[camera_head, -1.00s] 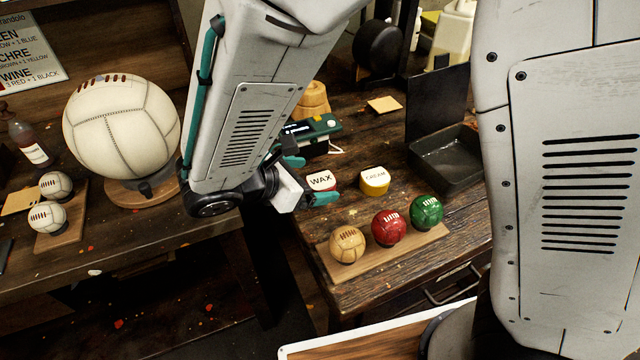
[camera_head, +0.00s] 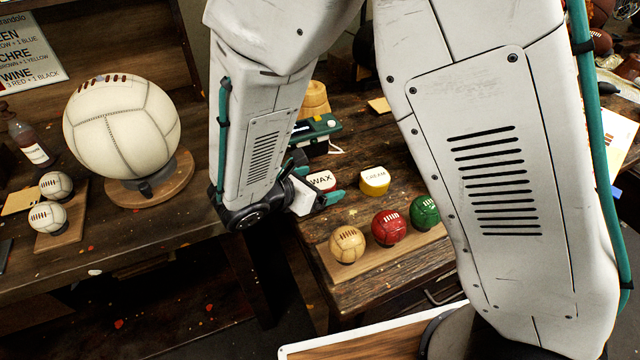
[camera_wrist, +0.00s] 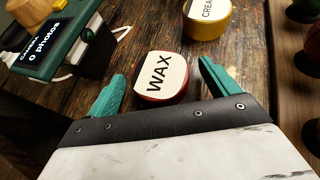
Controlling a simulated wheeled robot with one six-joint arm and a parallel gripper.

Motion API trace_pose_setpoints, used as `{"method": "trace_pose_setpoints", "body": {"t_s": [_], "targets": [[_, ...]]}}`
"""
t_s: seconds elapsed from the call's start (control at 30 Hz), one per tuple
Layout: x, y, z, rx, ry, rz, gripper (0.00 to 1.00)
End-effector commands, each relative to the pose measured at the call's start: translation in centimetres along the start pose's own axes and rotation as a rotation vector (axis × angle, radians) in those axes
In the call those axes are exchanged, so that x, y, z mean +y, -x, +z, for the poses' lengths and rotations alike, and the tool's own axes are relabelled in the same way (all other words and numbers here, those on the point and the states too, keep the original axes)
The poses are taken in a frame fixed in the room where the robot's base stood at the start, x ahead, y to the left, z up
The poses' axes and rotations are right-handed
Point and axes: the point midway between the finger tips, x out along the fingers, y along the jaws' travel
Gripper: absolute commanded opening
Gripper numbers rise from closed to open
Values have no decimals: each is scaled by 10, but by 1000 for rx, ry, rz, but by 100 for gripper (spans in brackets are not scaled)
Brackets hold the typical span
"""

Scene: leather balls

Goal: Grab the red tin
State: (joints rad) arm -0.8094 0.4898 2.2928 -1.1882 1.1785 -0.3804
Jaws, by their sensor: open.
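The red tin (camera_wrist: 162,79) has a white lid lettered WAX and stands on the dark wooden table. In the wrist view it sits ahead of and between my gripper's (camera_wrist: 160,88) two teal fingers, which are spread apart. The near part of the tin comes close to the gripper's dark front edge; I cannot tell whether they touch. In the head view the tin (camera_head: 320,181) shows just beyond my gripper (camera_head: 318,183), partly hidden by it.
A yellow CREAM tin (camera_head: 374,181) stands to the right of the red tin. A green camera (camera_head: 317,130) is behind it. Small tan (camera_head: 347,244), red (camera_head: 389,228) and green (camera_head: 424,212) balls sit on a wooden board nearer the table's front edge.

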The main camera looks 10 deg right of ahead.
Motion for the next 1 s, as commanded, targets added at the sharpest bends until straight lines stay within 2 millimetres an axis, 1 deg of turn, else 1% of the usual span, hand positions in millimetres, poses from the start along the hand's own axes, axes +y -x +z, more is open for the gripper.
{"method": "trace_pose_setpoints", "body": {"t_s": [0.07,0.1,0.17,0.2,0.27,0.3,0.53,0.67,0.77,0.83,1.0], "targets": [[0,0,0,0,0,0,86],[0,0,0,0,0,0,81],[0,0,0,0,0,0,64],[0,0,0,0,0,0,53],[0,0,0,0,0,0,36],[0,1,0,0,0,0,35],[0,1,0,0,0,0,35],[0,3,4,1,-2,1,35],[0,8,13,1,-4,2,35],[0,13,22,1,-5,2,35],[0,30,52,1,-7,3,35]]}}
